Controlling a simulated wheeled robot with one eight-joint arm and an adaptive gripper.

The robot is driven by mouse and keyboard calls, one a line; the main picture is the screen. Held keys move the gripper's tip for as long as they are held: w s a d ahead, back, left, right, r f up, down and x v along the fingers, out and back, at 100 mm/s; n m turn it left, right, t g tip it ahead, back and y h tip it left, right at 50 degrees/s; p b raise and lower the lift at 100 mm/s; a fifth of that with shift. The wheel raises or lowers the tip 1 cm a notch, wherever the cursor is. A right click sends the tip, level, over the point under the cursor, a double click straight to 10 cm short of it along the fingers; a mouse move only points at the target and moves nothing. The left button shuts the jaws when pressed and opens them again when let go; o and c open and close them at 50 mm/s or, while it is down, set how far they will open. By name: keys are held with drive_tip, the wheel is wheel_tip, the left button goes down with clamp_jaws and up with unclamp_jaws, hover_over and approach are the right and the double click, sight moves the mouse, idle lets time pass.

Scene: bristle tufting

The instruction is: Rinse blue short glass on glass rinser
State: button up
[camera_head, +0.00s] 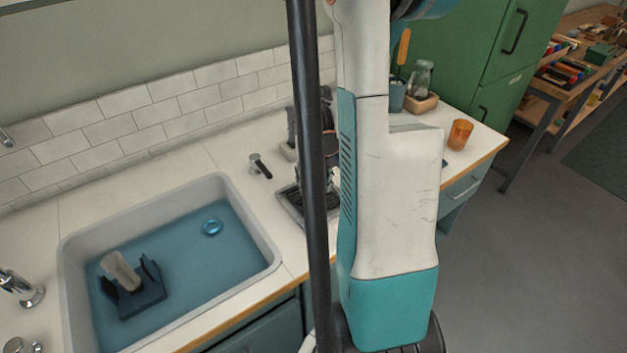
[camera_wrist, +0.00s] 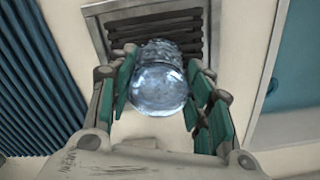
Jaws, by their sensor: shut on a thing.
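The blue short glass (camera_wrist: 158,88) is see-through with a pale blue tint. In the wrist view my gripper (camera_wrist: 158,78) is shut on it, with green finger pads on both sides. The glass rinser is a metal tray with dark slats (camera_wrist: 170,28); in the wrist view the glass overlaps its slats. I cannot tell whether the glass touches them. In the head view the rinser (camera_head: 288,203) sits in the counter right of the sink, partly hidden by my arm. The glass cannot be made out there.
The sink (camera_head: 262,225) lies left of the rinser, with a dark rack (camera_head: 140,300) in it. An orange cup (camera_head: 460,134) is near the counter's right end. A wooden tray (camera_head: 420,103) with a jar stands farther back.

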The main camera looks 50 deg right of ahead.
idle(0.3)
drive_tip(key=shift+r+p, duration=2.55)
drive_tip(key=shift+r, duration=0.95)
